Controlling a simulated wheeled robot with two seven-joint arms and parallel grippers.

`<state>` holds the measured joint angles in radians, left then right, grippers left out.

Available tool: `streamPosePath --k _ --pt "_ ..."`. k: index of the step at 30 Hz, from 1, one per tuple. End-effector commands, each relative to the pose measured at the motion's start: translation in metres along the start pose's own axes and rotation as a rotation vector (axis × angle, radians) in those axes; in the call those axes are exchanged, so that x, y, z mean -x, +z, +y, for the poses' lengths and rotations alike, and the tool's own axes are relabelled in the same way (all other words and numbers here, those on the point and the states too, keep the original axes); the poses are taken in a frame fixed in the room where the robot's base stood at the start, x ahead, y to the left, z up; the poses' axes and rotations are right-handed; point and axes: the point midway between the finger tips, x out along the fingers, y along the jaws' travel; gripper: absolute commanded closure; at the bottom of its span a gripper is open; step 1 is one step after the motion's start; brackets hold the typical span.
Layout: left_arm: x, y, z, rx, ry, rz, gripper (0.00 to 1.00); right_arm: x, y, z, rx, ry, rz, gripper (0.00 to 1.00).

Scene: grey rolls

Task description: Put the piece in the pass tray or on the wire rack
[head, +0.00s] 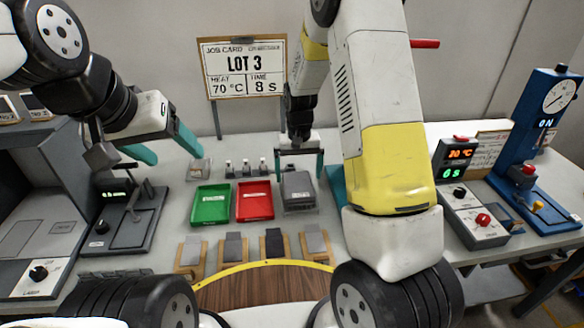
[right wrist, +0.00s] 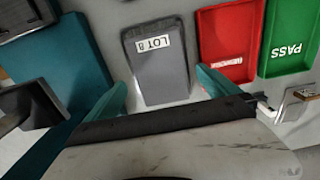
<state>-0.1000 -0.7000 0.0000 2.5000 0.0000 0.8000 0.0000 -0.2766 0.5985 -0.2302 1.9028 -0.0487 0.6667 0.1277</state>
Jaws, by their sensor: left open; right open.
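The green pass tray (head: 210,217) lies empty mid-table; the right wrist view shows it at the right edge, marked PASS (right wrist: 297,25). A red tray (head: 254,213) stands beside it. A grey block or box (head: 298,204) is right of the red tray; the right wrist view shows its LOT label (right wrist: 159,80). My right gripper (head: 300,172) is open and empty, its teal fingers near the back of the grey box. My left gripper (head: 168,150) is open and empty above the left of the table. I cannot make out a wire rack, nor which object is the piece.
Several dark and grey pads on wooden holders (head: 190,266) line the front. A scale-like device (head: 125,228) stands left, small stands (head: 245,168) behind the trays. A control box (head: 462,205) and blue gauge stand (head: 535,130) are right.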

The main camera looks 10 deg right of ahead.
Motion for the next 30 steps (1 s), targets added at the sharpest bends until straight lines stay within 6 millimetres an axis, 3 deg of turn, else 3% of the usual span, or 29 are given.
streamPosePath --k 6,17,23,30 --pt "0.0 0.0 0.0 0.0 0.0 0.0 0.31 0.048 -0.001 0.0 0.002 0.0 0.004 0.0" --pt "0.0 0.0 0.0 0.0 0.0 0.0 0.31 0.093 0.006 0.002 -0.001 -0.018 0.022 0.0" --pt "0.0 0.0 0.0 0.0 0.0 0.0 0.31 0.16 0.047 0.011 -0.002 -0.098 0.128 0.0" --pt "0.0 0.0 0.0 0.0 0.0 0.0 0.31 0.229 0.126 0.022 0.018 -0.174 0.296 0.0"
